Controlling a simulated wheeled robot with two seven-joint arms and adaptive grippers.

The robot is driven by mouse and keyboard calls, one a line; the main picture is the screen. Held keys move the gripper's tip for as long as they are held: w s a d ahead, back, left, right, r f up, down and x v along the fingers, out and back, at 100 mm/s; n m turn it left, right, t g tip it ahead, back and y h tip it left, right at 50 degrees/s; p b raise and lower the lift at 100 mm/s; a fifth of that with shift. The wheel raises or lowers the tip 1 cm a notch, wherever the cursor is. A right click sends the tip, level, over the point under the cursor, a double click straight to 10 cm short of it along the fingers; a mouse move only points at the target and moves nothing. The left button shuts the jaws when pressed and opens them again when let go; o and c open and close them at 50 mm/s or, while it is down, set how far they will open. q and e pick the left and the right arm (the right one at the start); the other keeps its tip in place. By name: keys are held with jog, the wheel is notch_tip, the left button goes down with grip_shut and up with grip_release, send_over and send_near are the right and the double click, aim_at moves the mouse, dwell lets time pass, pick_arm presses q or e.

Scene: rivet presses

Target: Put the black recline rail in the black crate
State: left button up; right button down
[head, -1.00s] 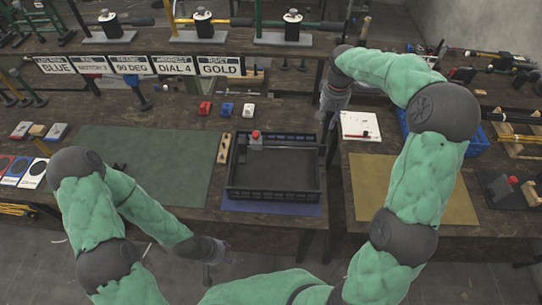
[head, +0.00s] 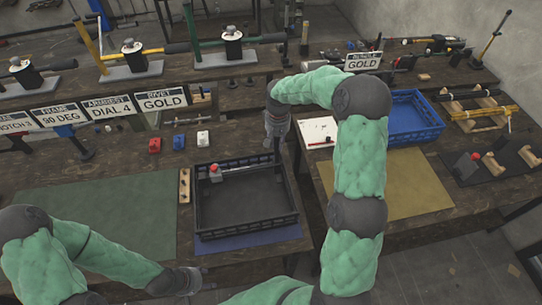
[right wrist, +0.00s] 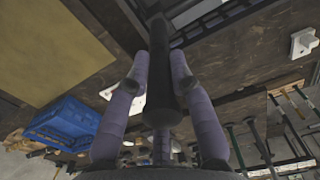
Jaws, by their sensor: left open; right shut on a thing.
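The black crate (head: 203,228) stands on a blue mat at the middle of the bench. My right gripper (head: 277,148) points down at the crate's back right corner. It is shut on the black recline rail (right wrist: 162,95), a dark round bar between its fingers in the right wrist view. In the head view the rail is hard to make out against the dark crate and bench. My left gripper (head: 203,272) is open and empty in front of the crate, low at the bench's front edge. A grey block with a red top (head: 215,173) shows at the crate's back left corner.
A green mat (head: 95,215) lies left of the crate, with a wooden strip (head: 184,186) between them. A tan mat (head: 410,185) and a blue crate (head: 418,118) are on the right bench. A white sheet (head: 318,131) lies near my right gripper. Signs and presses line the back.

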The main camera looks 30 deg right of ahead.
aim_at(277, 150)
jog(key=shift+w+f, duration=0.1)
jog(key=shift+f, duration=2.25)
jog(key=c, duration=1.1)
grip_release()
notch_tip(277, 150, up, 12)
jog(key=shift+r, duration=0.1)
